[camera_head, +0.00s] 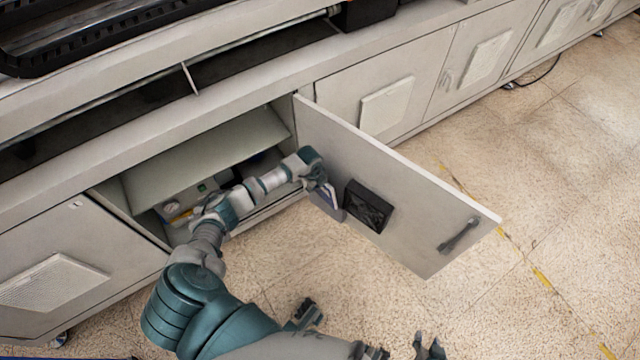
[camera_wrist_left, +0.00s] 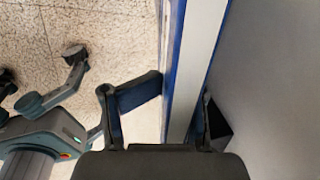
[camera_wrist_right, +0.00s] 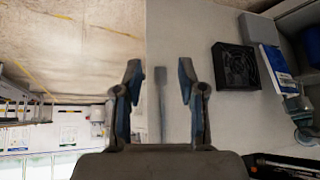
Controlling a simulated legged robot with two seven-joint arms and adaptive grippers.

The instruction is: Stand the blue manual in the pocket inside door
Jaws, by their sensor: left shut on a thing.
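My left gripper (camera_head: 320,187) is shut on the blue manual (camera_head: 328,203), blue with a white panel in the right wrist view (camera_wrist_right: 269,70). In the left wrist view the manual (camera_wrist_left: 196,60) appears edge-on between the fingers. Whether it touches the pocket I cannot tell. My right gripper (camera_wrist_right: 155,95) is open and empty, facing the door.
A dark door handle (camera_head: 459,235) sticks out near the door's free edge. The open cabinet (camera_head: 205,160) behind my left arm has a gauge and other equipment inside. The speckled floor (camera_head: 540,220) around the door is clear, with a worn yellow line.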

